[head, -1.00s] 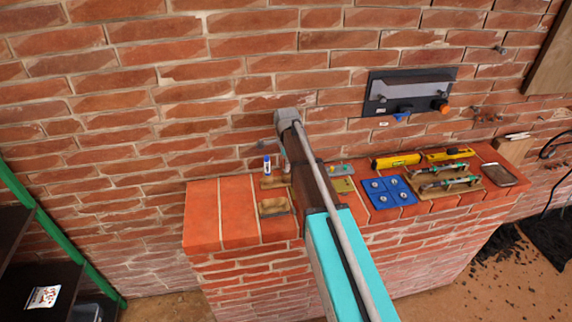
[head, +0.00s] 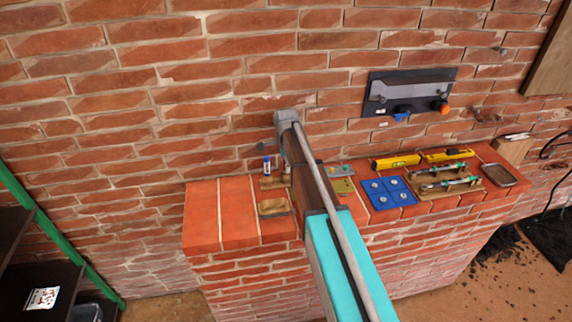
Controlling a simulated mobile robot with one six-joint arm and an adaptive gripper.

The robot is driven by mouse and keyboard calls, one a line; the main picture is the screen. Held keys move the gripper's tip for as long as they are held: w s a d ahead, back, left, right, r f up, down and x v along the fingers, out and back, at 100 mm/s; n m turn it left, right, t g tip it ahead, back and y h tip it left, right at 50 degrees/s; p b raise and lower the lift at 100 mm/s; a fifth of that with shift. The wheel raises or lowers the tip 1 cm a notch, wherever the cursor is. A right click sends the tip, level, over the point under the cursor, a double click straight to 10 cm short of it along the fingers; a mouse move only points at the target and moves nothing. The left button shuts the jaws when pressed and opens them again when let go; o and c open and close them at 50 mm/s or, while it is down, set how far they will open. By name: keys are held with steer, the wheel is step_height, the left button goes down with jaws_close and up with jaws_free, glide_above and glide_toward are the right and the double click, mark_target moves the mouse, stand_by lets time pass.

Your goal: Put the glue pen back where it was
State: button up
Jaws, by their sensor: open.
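The glue pen (head: 267,167), white with a blue label and dark top, stands upright at a small wooden holder (head: 272,183) on the left part of the brick ledge. The picture is too small to show how deep it sits in the holder. My gripper (head: 286,160) hangs below the end of my arm, just right of the pen. It is mostly hidden by the arm. It is open, and a narrow gap seems to lie between it and the pen.
A shallow wooden tray (head: 273,207) lies in front of the holder. Right of my arm are a blue pad (head: 388,193), a yellow level (head: 396,161) and a wooden rack (head: 448,184). A black wall-mounted panel (head: 408,92) is above. The ledge's left end is clear.

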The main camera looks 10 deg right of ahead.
steer(key=shift+d+r+p, duration=0.1)
steer(key=shift+r+p, duration=6.7)
steer(key=shift+r, duration=0.1)
steer(key=s+n, duration=1.8)
steer(key=s, duration=0.8)
steer(key=shift+s, duration=0.2)
